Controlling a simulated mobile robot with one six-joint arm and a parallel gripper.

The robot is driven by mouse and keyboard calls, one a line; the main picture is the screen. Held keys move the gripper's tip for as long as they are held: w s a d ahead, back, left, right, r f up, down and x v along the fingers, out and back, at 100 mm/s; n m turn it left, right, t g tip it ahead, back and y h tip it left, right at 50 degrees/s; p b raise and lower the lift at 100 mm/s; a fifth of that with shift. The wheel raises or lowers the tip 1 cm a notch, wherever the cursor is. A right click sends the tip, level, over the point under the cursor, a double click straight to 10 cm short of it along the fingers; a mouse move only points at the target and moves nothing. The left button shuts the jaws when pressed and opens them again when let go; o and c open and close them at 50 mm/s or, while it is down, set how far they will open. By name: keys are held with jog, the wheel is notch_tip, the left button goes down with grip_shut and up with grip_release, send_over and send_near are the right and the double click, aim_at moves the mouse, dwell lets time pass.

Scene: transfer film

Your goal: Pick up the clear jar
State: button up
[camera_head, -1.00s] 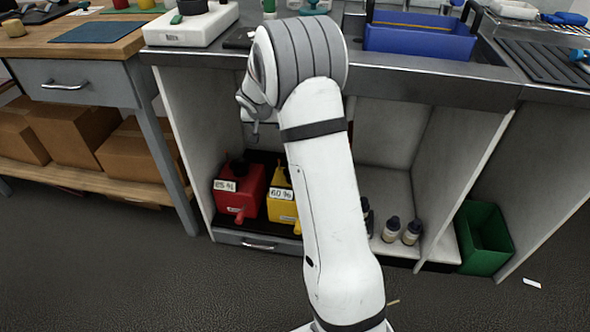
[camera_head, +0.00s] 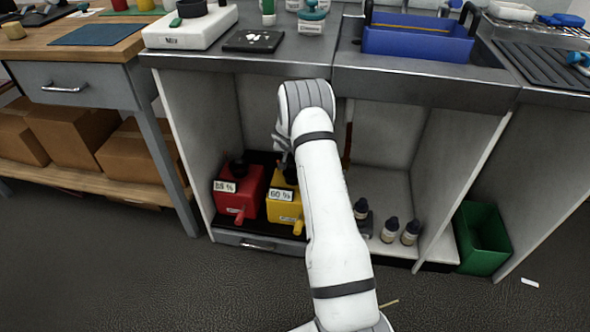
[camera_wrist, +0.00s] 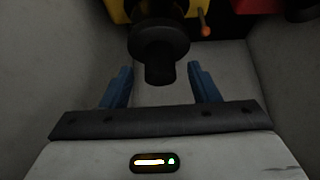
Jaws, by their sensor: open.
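I cannot make out a clear jar in either view; my arm covers part of the cabinet in the head view. My gripper (camera_wrist: 161,68) shows in the wrist view with its two blue fingers apart. A dark round piece with a narrower stub (camera_wrist: 158,45) lies between and beyond the fingertips; I cannot tell whether it touches them. It may be the black cap of the yellow container (camera_wrist: 118,10). In the head view the yellow container (camera_head: 283,208), labelled 60 %, stands low in the cabinet, and my arm's end is just above it. The fingers are hidden there.
A red container (camera_head: 238,192) stands left of the yellow one. Several small dark-capped bottles (camera_head: 390,230) stand to the right. A green bin (camera_head: 484,240) is at the far right. The cabinet walls and the counter edge (camera_head: 420,82) enclose the space around my arm.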

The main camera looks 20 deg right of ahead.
jog(key=shift+x, duration=0.9)
grip_shut()
jog(key=shift+r, duration=0.1)
